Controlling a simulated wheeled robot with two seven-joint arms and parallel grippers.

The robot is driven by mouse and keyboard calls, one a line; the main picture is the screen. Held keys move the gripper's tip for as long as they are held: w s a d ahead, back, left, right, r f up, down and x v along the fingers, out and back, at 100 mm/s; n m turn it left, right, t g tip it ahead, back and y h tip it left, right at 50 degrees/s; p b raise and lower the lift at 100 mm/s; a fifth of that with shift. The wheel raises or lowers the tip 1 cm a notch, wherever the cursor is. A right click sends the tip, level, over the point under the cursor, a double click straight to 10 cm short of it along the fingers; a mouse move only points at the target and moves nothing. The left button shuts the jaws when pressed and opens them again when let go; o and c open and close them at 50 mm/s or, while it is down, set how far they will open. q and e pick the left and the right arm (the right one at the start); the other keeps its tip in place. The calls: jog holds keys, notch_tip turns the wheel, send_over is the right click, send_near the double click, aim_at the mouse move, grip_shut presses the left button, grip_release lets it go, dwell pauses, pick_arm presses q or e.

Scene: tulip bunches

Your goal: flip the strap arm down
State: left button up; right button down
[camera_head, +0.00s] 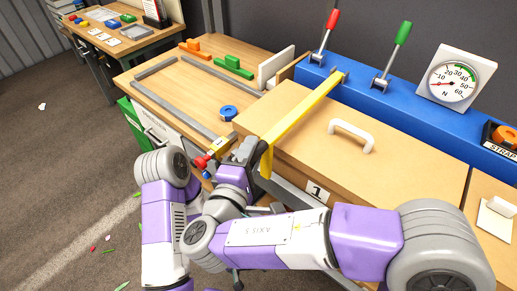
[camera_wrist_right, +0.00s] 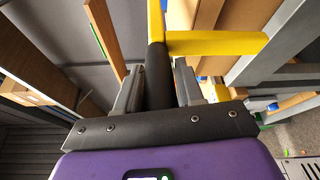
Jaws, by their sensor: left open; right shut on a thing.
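The yellow strap arm (camera_head: 301,110) runs from the blue beam (camera_head: 400,108) across the left end of the wooden lid (camera_head: 385,170) toward the front. Its near end bends down by the lid's front edge. My right gripper (camera_head: 248,151) is at that near end. In the right wrist view, my right gripper (camera_wrist_right: 158,85) is shut on the black grip (camera_wrist_right: 157,65) of the strap arm, whose yellow bars (camera_wrist_right: 210,43) show beyond. I cannot tell whether the arm touches the lid.
On the beam stand a red-handled lever (camera_head: 325,35), a green-handled lever (camera_head: 393,55) and a dial gauge (camera_head: 455,78). The lid has a white handle (camera_head: 352,135). A blue tape ring (camera_head: 228,113) lies on the workbench (camera_head: 190,95). A green crate (camera_head: 133,122) stands below.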

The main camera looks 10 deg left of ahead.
jog(key=shift+w+f, duration=0.15)
jog(key=shift+f, duration=0.25)
jog(key=shift+f, duration=0.15)
jog(key=c, duration=0.8)
grip_release()
jog(key=shift+s+a+r, duration=0.1)
jog(key=shift+s+r, duration=0.15)
jog(key=shift+s, duration=0.25)
jog(key=s, duration=0.4)
jog(key=s+p, duration=0.1)
jog(key=s, duration=0.1)
jog(key=shift+s+a+r, duration=0.1)
jog(key=shift+s+a, duration=0.15)
